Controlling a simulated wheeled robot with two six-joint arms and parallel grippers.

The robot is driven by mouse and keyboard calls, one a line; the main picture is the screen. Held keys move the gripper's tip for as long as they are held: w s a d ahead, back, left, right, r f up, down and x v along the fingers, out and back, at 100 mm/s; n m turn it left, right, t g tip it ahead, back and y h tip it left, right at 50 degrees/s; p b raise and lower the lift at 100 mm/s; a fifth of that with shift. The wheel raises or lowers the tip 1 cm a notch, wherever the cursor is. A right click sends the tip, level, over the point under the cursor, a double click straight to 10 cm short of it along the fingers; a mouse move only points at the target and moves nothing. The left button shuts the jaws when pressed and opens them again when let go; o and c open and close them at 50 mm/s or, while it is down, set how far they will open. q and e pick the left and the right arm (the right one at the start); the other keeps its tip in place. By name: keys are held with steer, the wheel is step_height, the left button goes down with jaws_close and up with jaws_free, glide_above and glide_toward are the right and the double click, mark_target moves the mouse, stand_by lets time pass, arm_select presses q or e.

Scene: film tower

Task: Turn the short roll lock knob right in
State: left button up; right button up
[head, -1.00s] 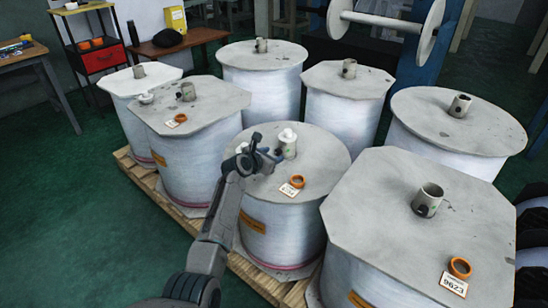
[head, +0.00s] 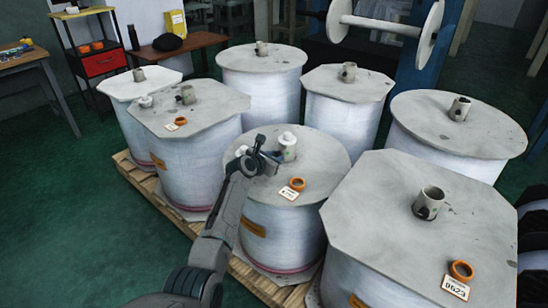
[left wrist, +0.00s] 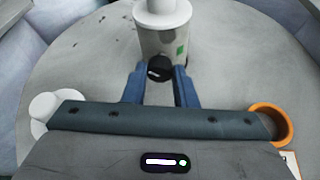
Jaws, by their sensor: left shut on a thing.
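The short roll (head: 322,160) is the round, wrapped roll at the front middle. A hollow grey core tube with a white cap (head: 288,139) stands up from its grey top disc. In the left wrist view, the black lock knob (left wrist: 158,69) with a white mark sits low on the near side of the core tube (left wrist: 163,45). My left gripper (head: 272,160) reaches in from the left beside the core. Its blue fingers (left wrist: 160,78) are shut on the knob from both sides. In the head view the knob is hidden by the gripper. My right gripper is not in view.
An orange ring (head: 297,184) and a tag lie on the same disc, right of my gripper. A white piece (left wrist: 44,108) lies at the left in the wrist view. Other wrapped rolls (head: 263,95) crowd around on a wooden pallet (head: 140,180). Green floor is open at left.

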arm_select(q)
steer(key=shift+p, duration=0.4)
steer(key=shift+d+r+m+t+y+p, duration=0.1)
steer(key=shift+m+t+y+p, duration=0.3)
steer(key=shift+m+p, duration=0.2)
steer(key=shift+s+m+p, duration=0.1)
steer(key=shift+m+p, duration=0.25)
steer(key=shift+m, duration=0.15)
steer(key=shift+f+m+t+y, duration=0.25)
steer(key=shift+m+t+y, duration=0.15)
steer(key=shift+t, duration=0.1)
steer(key=shift+d+m, duration=0.1)
steer(key=shift+m, duration=0.3)
steer(key=shift+f+m+t, duration=0.1)
steer(key=shift+m+t, duration=0.3)
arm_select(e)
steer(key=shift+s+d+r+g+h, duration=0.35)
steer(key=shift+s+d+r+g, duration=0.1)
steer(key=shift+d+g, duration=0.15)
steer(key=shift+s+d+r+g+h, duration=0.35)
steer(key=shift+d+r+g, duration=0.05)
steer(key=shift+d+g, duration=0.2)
arm_select(q)
steer(key=shift+y, duration=0.3)
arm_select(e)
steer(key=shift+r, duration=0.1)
